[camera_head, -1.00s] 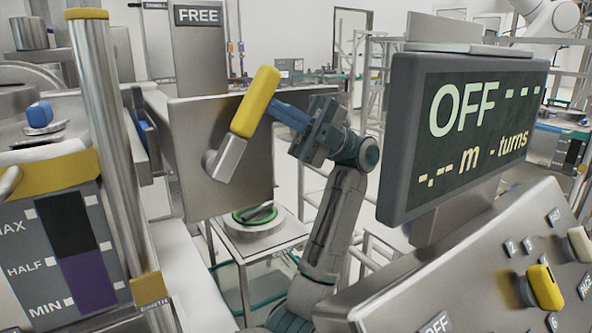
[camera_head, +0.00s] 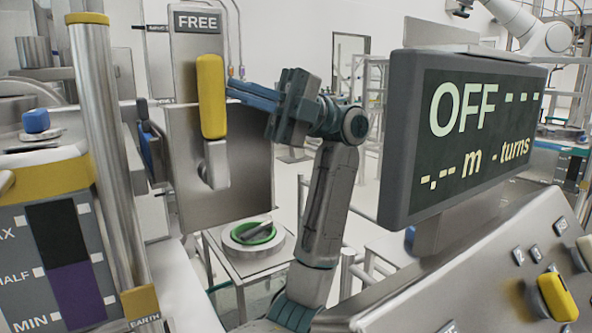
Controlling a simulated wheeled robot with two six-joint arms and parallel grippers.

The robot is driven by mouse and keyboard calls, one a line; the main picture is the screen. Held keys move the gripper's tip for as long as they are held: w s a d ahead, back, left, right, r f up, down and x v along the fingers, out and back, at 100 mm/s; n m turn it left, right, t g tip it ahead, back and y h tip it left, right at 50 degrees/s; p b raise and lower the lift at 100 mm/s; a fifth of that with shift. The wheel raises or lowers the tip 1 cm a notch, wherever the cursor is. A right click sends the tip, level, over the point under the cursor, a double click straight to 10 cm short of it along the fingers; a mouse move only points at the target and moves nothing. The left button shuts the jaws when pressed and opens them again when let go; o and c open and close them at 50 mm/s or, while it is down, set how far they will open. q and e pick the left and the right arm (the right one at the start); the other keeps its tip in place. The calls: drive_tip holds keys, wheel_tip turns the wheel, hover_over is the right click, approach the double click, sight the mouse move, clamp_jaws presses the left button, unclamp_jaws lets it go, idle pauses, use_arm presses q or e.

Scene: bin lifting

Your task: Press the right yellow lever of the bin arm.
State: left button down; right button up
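A lever with a yellow handle (camera_head: 211,97) stands nearly upright on a steel plate (camera_head: 255,165), just below the FREE sign (camera_head: 197,21). Its metal stem (camera_head: 217,165) runs down to the plate. My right gripper is not in view.
A large display (camera_head: 460,135) reading OFF stands at right above a sloped console with a yellow knob (camera_head: 556,297). A steel post (camera_head: 105,150) and a MAX/HALF/MIN gauge (camera_head: 55,265) stand at left. A green-ringed round item (camera_head: 252,235) sits on a low stand.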

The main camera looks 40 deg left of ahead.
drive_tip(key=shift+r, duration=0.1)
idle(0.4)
use_arm(q)
drive_tip(key=shift+w+d+f, duration=0.15)
drive_tip(key=shift+w+f, duration=0.05)
drive_tip(key=shift+w, duration=0.25)
drive_tip(key=b+v, duration=0.1)
drive_tip(key=v, duration=0.9)
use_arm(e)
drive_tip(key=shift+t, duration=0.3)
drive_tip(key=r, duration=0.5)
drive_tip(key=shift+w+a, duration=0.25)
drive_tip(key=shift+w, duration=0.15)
use_arm(q)
drive_tip(key=shift+s+r, duration=0.1)
